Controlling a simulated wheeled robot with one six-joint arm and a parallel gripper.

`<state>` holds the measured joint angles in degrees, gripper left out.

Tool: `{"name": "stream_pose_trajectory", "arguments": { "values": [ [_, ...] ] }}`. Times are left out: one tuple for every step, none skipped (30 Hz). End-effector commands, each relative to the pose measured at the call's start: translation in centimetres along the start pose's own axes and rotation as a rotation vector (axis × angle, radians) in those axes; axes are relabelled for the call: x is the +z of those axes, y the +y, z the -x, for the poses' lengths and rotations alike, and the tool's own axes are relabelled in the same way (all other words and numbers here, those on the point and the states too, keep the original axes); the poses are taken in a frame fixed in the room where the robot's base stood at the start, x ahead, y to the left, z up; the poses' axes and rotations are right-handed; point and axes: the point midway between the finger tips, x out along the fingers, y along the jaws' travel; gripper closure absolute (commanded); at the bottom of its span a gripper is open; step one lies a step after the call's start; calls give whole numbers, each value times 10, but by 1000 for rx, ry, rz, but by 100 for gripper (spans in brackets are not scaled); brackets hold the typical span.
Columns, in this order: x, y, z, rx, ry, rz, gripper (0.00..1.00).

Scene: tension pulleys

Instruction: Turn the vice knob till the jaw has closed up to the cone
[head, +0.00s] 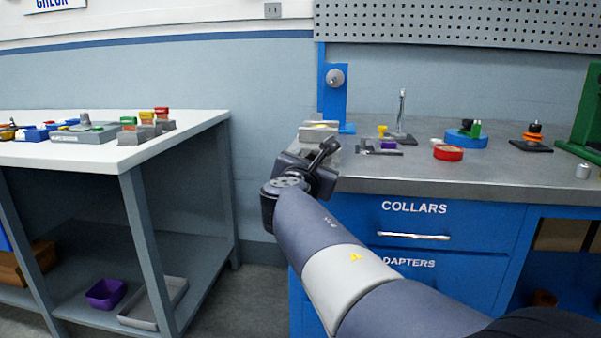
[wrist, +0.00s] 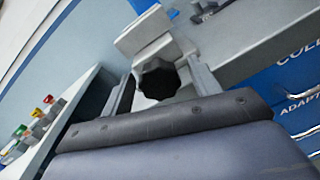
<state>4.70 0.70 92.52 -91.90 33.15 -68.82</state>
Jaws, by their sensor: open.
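The grey vice (head: 319,129) sits at the left front corner of the metal bench, partly hidden behind my gripper (head: 318,150) in the head view. In the wrist view the black lobed vice knob (wrist: 158,80) faces me, with the pale vice body (wrist: 160,48) behind it. My gripper is open, with one finger on each side of the knob (wrist: 162,88). I cannot tell whether the fingers touch it. A pale upright plate (wrist: 140,29) stands beyond the vice body. I cannot make out the cone or the jaw gap.
Behind the vice stands a blue bracket (head: 332,98) with a round grey knob. To its right are a small yellow piece on a purple block (head: 388,143), a thin metal post (head: 402,108) and a red ring (head: 448,153). A white table (head: 150,152) stands left across a gap.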

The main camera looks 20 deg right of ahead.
Motion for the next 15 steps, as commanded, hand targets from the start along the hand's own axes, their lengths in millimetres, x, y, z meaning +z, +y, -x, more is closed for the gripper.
{"name": "stream_pose_trajectory", "arguments": {
  "values": [
    [3, 2, 0, 0, -3, 83, 42],
    [3, 2, 0, 0, -7, 135, 42],
    [3, 2, 0, 0, -12, 204, 42],
    [3, 2, 0, 0, -15, 255, 42],
    [3, 2, 0, -1, -18, 305, 42],
    [3, 2, 0, -1, -24, 372, 42],
    [3, 2, 0, -2, -28, 422, 42],
    [3, 3, 7, 1, -30, 430, 42],
    [2, 3, 16, 3, -31, 423, 42],
    [2, 3, 23, 3, -30, 421, 42],
    [2, 3, 29, 3, -31, 420, 42],
    [2, 3, 37, 4, -31, 419, 42],
    [2, 3, 43, 4, -31, 418, 42],
    [1, 3, 49, 5, -30, 418, 42],
    [1, 2, 57, 3, -30, 417, 42]
  ]
}}
